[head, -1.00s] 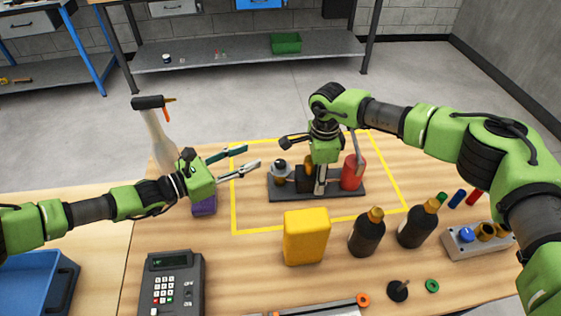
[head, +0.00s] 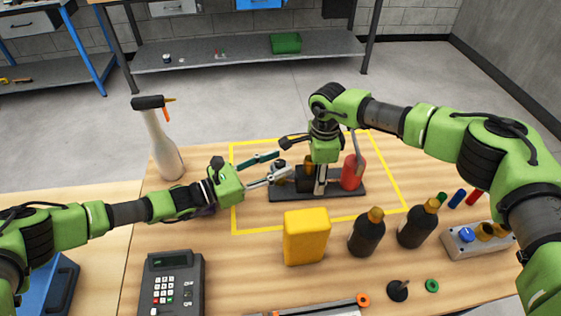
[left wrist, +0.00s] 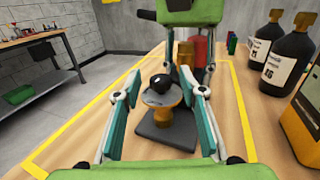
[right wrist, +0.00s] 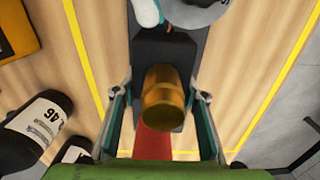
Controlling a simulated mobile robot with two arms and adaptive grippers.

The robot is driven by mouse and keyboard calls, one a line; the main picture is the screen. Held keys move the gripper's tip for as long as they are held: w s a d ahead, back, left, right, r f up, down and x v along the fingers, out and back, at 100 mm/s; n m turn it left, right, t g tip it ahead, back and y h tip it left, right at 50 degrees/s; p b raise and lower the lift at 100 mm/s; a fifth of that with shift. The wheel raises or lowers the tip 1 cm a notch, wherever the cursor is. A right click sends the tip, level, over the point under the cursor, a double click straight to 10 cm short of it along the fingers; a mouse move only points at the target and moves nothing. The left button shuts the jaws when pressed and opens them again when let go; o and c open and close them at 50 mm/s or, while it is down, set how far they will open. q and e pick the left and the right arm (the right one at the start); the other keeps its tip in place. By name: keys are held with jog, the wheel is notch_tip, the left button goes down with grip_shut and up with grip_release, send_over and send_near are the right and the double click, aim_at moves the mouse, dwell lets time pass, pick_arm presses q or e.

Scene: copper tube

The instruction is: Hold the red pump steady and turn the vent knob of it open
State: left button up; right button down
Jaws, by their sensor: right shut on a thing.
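The red pump stands upright on a dark base plate inside the yellow outline, its red cylinder (head: 351,174) at the right end. It also shows as a red part in the right wrist view (right wrist: 155,142). The vent knob (left wrist: 161,83), black on a brass-coloured post, is at the plate's left end. My left gripper (head: 282,164) is open, its fingers on either side of the knob with gaps visible in the left wrist view. My right gripper (head: 321,186) points down and is shut on the pump's middle body, beside the brass part (right wrist: 162,98). It hides part of the pump.
A yellow container (head: 306,237) and two dark bottles (head: 367,232) stand in front of the pump. A spray bottle (head: 161,150) is behind my left arm. A keypad device (head: 172,284) is at front left. A holder block (head: 478,240) is at right.

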pick_arm(q)
jog(key=shift+x, duration=0.85)
jog(key=shift+a, duration=0.1)
grip_shut()
jog(key=shift+n+t+y, duration=0.3)
jog(key=shift+t, duration=0.1)
jog(key=shift+n+t+y, duration=0.3)
jog(key=shift+n+t, duration=0.1)
jog(key=shift+t, duration=0.1)
grip_release()
